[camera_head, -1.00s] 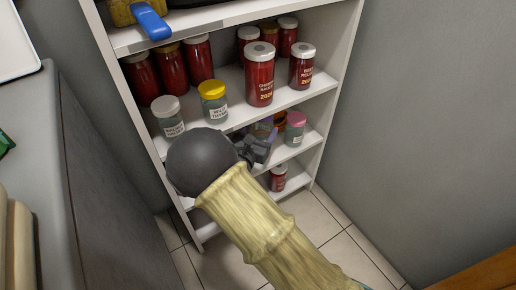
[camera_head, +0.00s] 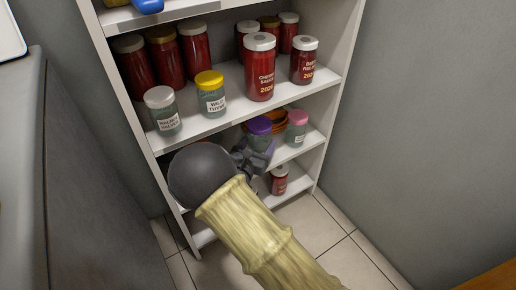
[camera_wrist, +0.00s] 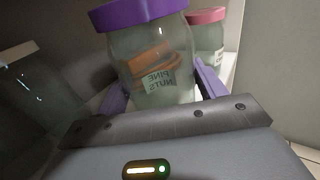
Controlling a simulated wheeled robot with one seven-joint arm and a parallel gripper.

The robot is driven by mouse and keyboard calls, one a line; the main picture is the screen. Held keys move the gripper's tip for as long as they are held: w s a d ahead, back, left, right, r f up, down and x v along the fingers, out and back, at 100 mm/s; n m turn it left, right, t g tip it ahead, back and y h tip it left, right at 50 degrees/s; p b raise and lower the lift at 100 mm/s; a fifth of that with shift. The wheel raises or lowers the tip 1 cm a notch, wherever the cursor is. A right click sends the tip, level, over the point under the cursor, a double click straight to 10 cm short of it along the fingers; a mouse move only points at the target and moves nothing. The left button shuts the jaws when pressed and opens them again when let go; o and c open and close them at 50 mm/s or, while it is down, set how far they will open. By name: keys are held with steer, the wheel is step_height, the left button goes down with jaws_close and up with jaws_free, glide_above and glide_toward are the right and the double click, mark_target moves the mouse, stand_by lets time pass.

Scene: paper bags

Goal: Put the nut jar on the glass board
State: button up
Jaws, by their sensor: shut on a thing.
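The nut jar (camera_wrist: 150,50) is a clear glass jar with a purple lid and a label that reads PINE NUTS upside-down or mirrored in the wrist view. In the head view the jar (camera_head: 259,130) is at the lower middle shelf, partly hidden by my gripper. My gripper (camera_wrist: 158,90) has its purple fingers on both sides of the jar and is shut on it. It also shows in the head view (camera_head: 256,152), mostly covered by my wrist. I cannot tell whether the jar still touches the shelf. I do not see the glass board clearly.
A pink-lidded jar (camera_head: 296,128) stands right of the nut jar, with an orange thing (camera_head: 280,121) behind. The shelf above (camera_head: 225,120) holds a white-lidded jar (camera_head: 162,110), a yellow-lidded jar (camera_head: 211,95) and several red jars. A grey counter side (camera_head: 85,170) stands at left.

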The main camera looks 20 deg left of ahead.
steer(key=shift+r, duration=0.1)
steer(key=o, duration=1.2)
steer(key=shift+f, duration=0.2)
steer(key=shift+c, duration=0.2)
steer(key=shift+r, duration=0.1)
steer(key=shift+s+r, duration=0.1)
steer(key=shift+s, duration=0.05)
steer(key=s+a+p, duration=0.1)
steer(key=s+p, duration=0.4)
steer(key=s, duration=0.6)
steer(key=shift+s, duration=0.3)
